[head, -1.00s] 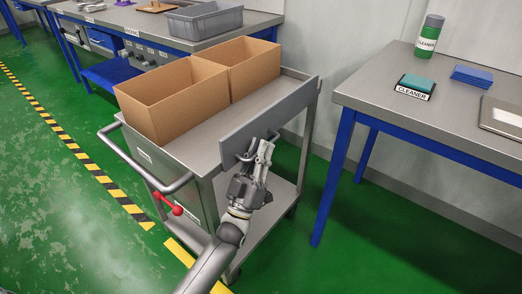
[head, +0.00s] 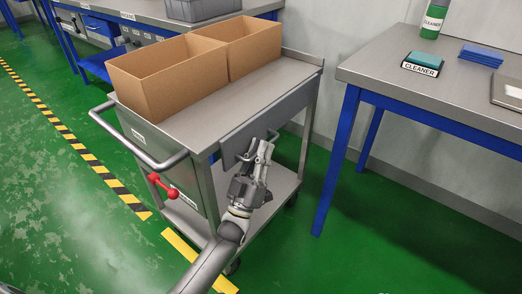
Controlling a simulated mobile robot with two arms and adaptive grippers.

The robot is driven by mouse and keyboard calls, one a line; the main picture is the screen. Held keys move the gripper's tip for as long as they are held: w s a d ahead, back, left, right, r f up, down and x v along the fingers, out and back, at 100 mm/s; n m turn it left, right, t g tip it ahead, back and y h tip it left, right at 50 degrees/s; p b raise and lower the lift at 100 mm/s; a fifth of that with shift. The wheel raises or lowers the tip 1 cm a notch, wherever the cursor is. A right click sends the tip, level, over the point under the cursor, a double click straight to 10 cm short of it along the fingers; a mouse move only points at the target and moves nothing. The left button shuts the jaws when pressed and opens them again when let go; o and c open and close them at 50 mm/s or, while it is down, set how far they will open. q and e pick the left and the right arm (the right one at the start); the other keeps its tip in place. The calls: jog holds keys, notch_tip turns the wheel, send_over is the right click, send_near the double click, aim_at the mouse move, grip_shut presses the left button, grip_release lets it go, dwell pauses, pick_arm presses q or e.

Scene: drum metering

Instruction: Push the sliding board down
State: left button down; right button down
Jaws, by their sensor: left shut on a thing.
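The sliding board (head: 282,113) is a grey panel along the right long side of the metal cart (head: 227,97). Its top edge is about level with the cart's top surface. My left gripper (head: 256,150) is shut on the dark handle (head: 245,145) on the board's outer face. The fingers partly hide the handle. My right gripper is not in view.
Two open cardboard boxes (head: 165,80) stand on the cart top. A red lever (head: 162,186) sticks out at the cart's near end, below the push bar (head: 138,152). A blue-legged table (head: 430,88) stands at right, with green floor between.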

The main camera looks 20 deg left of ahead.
pick_arm(q)
jog(key=shift+f, duration=0.4)
jog(key=c, duration=1.8)
grip_release()
jog(key=shift+r, duration=0.1)
jog(key=v, duration=1.2)
